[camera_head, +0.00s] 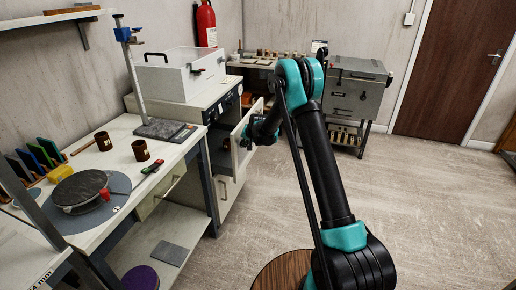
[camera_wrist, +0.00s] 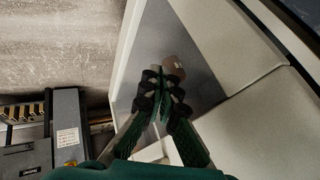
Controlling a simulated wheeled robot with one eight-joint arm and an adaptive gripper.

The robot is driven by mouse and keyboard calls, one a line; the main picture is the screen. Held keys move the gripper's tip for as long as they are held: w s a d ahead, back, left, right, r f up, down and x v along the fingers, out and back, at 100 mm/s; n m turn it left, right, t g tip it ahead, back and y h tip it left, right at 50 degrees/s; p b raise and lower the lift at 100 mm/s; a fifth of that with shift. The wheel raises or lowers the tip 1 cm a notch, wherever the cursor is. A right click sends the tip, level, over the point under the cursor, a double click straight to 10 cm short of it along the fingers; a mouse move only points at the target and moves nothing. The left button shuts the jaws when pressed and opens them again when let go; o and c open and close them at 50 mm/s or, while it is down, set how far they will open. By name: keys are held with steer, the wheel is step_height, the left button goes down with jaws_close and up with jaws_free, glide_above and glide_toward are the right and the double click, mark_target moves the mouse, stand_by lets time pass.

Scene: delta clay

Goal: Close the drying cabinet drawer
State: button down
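The drying cabinet (camera_head: 212,97) appears to be the white unit behind the workbench. Its pale drawer (camera_head: 242,133) stands pulled out toward the room, with a dark gap behind the front. My gripper (camera_head: 250,138) is at the drawer's outer side, and my arm partly hides that area. In the wrist view my gripper (camera_wrist: 163,90) points down over the grey surface of the drawer (camera_wrist: 150,40), with a pale edge along its left. Its fingers look drawn together with nothing visible between them. Contact with the drawer cannot be told.
A white lidded box (camera_head: 180,75) stands on the cabinet. The workbench (camera_head: 118,140) at left holds brown cups and a turntable (camera_head: 82,190). A grey machine (camera_head: 355,90) stands at the back, left of a brown door (camera_head: 455,65). The floor (camera_head: 440,200) at right is clear.

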steer(key=w+a, duration=0.4)
steer(key=a, duration=0.9)
steer(key=shift+w+a, duration=0.15)
